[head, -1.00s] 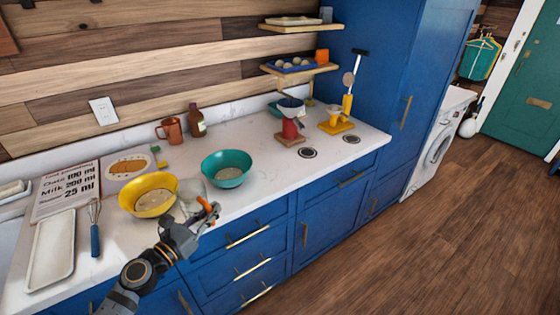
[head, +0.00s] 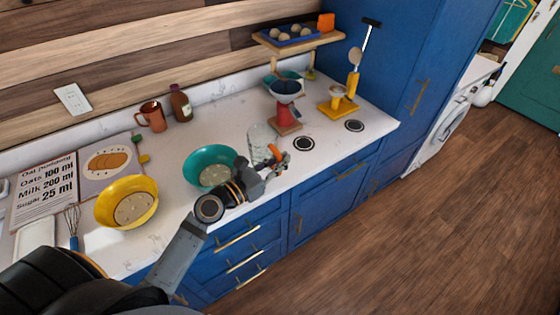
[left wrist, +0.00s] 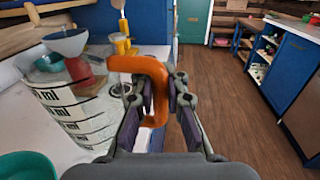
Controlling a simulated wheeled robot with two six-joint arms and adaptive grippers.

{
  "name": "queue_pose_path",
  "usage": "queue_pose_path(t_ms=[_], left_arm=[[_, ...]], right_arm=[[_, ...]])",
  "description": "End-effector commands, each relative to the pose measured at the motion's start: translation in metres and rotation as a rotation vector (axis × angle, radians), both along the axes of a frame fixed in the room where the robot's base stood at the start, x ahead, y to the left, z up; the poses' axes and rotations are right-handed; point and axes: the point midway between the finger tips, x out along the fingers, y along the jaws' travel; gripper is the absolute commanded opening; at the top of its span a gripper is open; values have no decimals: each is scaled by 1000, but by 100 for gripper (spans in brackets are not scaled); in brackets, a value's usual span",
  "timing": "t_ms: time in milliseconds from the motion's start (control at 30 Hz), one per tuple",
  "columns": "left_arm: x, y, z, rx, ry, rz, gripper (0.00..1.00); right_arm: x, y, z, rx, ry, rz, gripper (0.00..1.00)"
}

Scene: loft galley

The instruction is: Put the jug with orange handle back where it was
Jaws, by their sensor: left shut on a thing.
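The clear jug (head: 260,140) with dark markings shows just right of the teal bowl (head: 203,166) in the head view, roughly upright. Its orange handle (head: 285,160) faces the counter's front edge. My left gripper (head: 272,165) is shut on that handle. In the left wrist view the jug (left wrist: 80,112) fills the left side, and its handle (left wrist: 135,64) lies between my fingers (left wrist: 158,92). I cannot tell whether its base touches the counter. My right gripper is not in view.
Two dark round discs (head: 304,144) (head: 354,126) lie on the counter (head: 225,120) to the right. Behind them stand a red scale (head: 286,117) with a bowl and a yellow stand (head: 337,106). A yellow bowl (head: 140,219), mug (head: 152,116) and brown bottle (head: 181,104) are left.

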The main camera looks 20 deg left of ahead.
Motion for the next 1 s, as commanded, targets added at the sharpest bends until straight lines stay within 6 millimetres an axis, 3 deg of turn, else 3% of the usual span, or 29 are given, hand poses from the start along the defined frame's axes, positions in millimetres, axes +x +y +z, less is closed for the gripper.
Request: queue_pose_path(t_ms=[133, 200, 333, 633, 833, 1000], left_arm=[[44, 11, -20, -1, -4, 2, 0], [58, 15, -40, -2, 0, 1, 0], [77, 20, -62, -2, -1, 0, 0], [89, 23, -76, 0, -1, 0, 0], [93, 24, -106, -1, 0, 0, 0], [92, 24, -109, 1, -3, -1, 0]], right_arm=[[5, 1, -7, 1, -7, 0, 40], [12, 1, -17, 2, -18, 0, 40], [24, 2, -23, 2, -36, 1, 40], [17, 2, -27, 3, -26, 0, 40], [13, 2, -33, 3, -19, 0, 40], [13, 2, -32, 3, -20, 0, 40]])
